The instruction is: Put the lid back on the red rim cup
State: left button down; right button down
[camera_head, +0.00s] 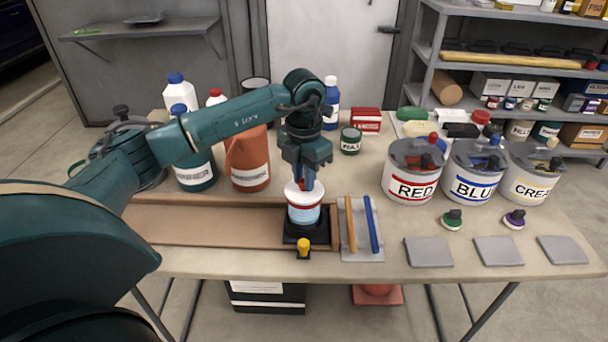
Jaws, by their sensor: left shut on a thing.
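My left gripper (304,184) points straight down over the cup and is shut on the lid's top. The lid (292,190) is a pale disc at the top of the cup, partly hidden by the fingers. The red rim cup (304,213) is white and light blue with a red band near its top. It stands upright on a black base (288,236) with a yellow knob (303,244) in front. The lid appears at the cup's rim; I cannot tell whether it is fully seated. My right gripper is not in view.
A brown tray (200,225) lies left of the cup. Right of it, a grey mat (360,245) holds an orange stick (350,225) and a blue stick (372,225). Labelled buckets (410,188) stand further right. Bottles and jugs (247,170) stand behind my arm.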

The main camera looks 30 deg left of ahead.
pick_arm(q)
jog(key=c, duration=1.2)
grip_release()
jog(key=shift+o, duration=0.4)
jog(key=o, duration=0.4)
jog(key=shift+r+p, duration=2.5)
jog(key=shift+r, duration=1.05)
grip_shut()
